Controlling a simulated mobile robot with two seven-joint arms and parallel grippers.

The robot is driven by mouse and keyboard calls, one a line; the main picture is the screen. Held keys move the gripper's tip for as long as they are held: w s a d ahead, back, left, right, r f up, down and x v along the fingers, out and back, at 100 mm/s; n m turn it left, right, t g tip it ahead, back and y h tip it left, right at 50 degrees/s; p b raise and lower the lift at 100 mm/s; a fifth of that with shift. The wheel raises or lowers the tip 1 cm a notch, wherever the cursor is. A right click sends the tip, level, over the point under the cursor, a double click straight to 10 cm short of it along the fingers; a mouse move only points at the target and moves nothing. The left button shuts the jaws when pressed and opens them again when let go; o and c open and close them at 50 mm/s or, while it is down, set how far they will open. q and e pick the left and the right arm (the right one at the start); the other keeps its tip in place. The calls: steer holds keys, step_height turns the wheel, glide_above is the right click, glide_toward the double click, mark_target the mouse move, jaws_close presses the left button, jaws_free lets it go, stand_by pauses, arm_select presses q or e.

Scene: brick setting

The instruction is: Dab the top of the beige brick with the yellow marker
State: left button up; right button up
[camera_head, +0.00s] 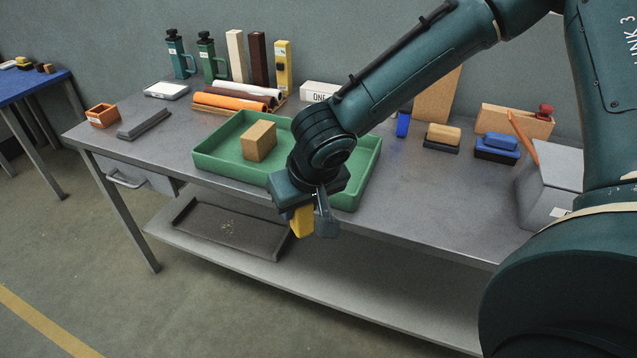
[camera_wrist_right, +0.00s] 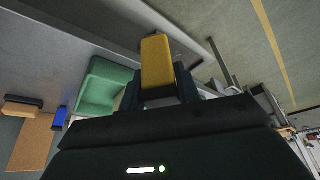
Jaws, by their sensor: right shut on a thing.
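The beige brick (camera_head: 259,141) stands in a shallow green tray (camera_head: 372,158) on the grey metal table, left of my right arm. My right gripper (camera_head: 313,221) is at the tray's front edge and is shut on the yellow marker (camera_head: 302,222). The marker shows as a thick yellow block in the right wrist view (camera_wrist_right: 156,60), between the fingers. It is apart from the brick. In the wrist view a corner of the green tray (camera_wrist_right: 105,85) shows, but not the brick. My left gripper is not in view.
A blue block (camera_head: 403,123), a tan-topped block (camera_head: 443,134) and a grey box (camera_head: 548,185) are to the right. A dark tray (camera_head: 228,228) lies on the lower shelf.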

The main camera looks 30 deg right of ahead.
steer(key=d+r+m+h, duration=0.1)
steer(key=d+r+m, duration=0.15)
steer(key=d, duration=0.85)
steer(key=d+r+m+h, duration=0.1)
steer(key=d+r+m, duration=0.15)
steer(key=d, duration=0.75)
steer(key=s+d+f, duration=0.3)
steer(key=s+d, duration=0.1)
steer(key=shift+f+m, duration=0.3)
steer(key=shift+f, duration=0.1)
steer(key=shift+a+f+g, duration=0.1)
steer(key=shift+g, duration=0.2)
